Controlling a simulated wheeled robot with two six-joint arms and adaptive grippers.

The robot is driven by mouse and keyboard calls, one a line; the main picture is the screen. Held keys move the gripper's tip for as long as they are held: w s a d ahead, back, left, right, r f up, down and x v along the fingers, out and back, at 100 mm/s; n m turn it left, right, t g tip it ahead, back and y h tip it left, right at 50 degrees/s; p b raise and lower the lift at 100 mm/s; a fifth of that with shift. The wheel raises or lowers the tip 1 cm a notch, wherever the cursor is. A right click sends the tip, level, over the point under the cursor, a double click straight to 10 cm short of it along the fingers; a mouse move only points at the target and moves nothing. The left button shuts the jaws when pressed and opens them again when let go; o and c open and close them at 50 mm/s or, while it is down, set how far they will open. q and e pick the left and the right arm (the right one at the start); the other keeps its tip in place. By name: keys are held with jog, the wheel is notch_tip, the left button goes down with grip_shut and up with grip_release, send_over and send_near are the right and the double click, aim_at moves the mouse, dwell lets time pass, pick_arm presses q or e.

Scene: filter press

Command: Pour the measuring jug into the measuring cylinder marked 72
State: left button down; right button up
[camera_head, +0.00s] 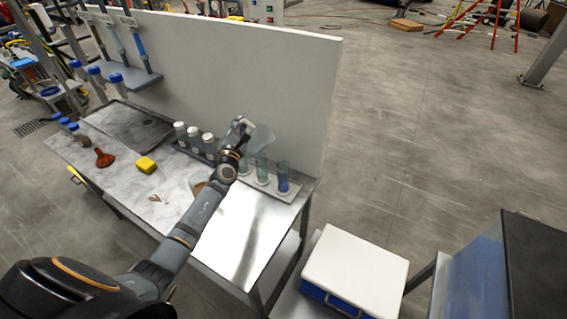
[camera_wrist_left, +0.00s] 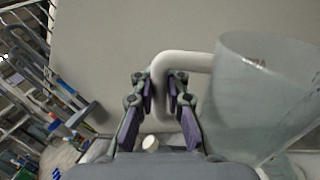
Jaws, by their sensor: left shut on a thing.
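My left gripper (camera_head: 242,124) is shut on the handle of the translucent measuring jug (camera_head: 264,138). In the left wrist view the white handle passes between the fingers (camera_wrist_left: 162,88), and the jug (camera_wrist_left: 255,95) hangs to the right. In the head view the jug is above a tray with clear measuring cylinders: one (camera_head: 283,178) at right holds blue liquid, another (camera_head: 262,173) is in the middle, and one at left is partly hidden by my arm. I cannot read the number 72 on any of them. Whether liquid is in the jug I cannot tell.
White-capped bottles (camera_head: 194,136) stand in a rack left of my gripper. A yellow block (camera_head: 146,165) and a red-brown flask (camera_head: 104,158) are farther left on the bench. A pale upright panel (camera_head: 240,70) closes the back. The metal bench front (camera_head: 245,235) is bare.

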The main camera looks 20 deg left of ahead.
pick_arm(q)
jog(key=a+f+n+g+b, duration=0.2)
jog(key=a+f+n+b, duration=0.1)
jog(key=a+f+n, duration=0.3)
jog(key=shift+s+f+n, duration=0.3)
jog(key=shift+s+n, duration=0.1)
jog(key=shift+n, duration=0.9)
